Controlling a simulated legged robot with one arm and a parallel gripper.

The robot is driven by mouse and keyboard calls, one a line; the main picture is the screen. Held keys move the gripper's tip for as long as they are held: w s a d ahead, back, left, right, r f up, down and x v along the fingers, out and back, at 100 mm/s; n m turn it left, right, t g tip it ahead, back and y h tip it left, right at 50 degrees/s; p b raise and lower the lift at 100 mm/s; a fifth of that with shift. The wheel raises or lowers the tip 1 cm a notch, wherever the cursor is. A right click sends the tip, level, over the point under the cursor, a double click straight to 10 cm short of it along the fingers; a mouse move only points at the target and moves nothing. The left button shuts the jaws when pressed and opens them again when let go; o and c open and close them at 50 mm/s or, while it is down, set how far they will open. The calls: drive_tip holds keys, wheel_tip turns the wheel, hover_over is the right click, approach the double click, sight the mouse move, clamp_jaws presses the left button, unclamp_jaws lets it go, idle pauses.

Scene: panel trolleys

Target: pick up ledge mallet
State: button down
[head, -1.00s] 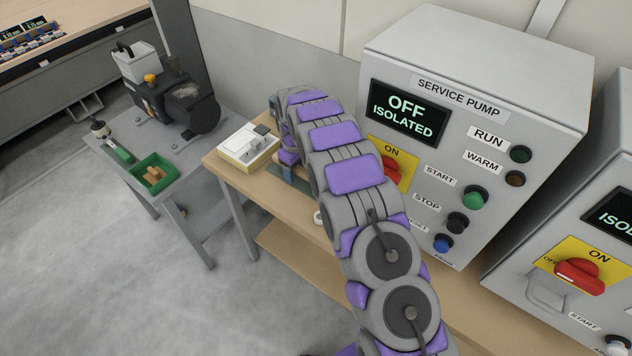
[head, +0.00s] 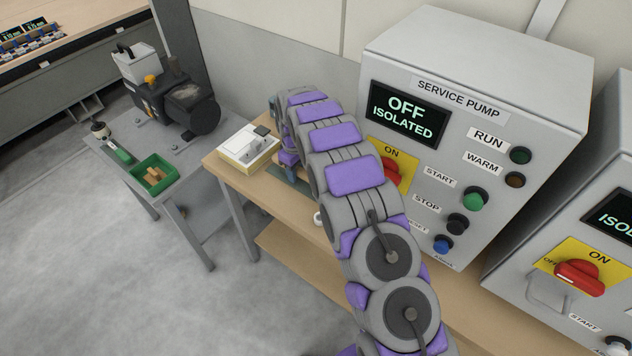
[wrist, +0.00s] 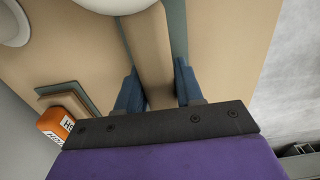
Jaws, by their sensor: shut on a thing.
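The mallet (wrist: 150,60) shows in the wrist view as a tan handle running up from between my fingers. A pale rounded part at the top edge, cut off by the frame, appears to be its head. My gripper (wrist: 158,90) has its two blue fingers on either side of the handle and is shut on it. In the head view my gripper (head: 292,172) is small and mostly hidden by my arm, low over the wooden bench. I cannot make out the mallet there, nor tell whether it is clear of the surface.
The wooden bench (head: 227,176) carries a white-and-yellow box (head: 248,148). The service pump panel (head: 470,130) stands close on the right. A grey trolley (head: 190,160) at left holds a green tray (head: 172,178) and a motor. An orange labelled object (wrist: 55,124) lies left of my gripper.

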idle(0.9)
wheel_tip(320, 180, up, 10)
drive_tip(key=shift+r+p, duration=0.1)
drive_tip(key=shift+p, duration=1.05)
wheel_tip(320, 180, up, 4)
drive_tip(key=shift+f+p, duration=0.1)
drive_tip(key=shift+p, duration=0.9)
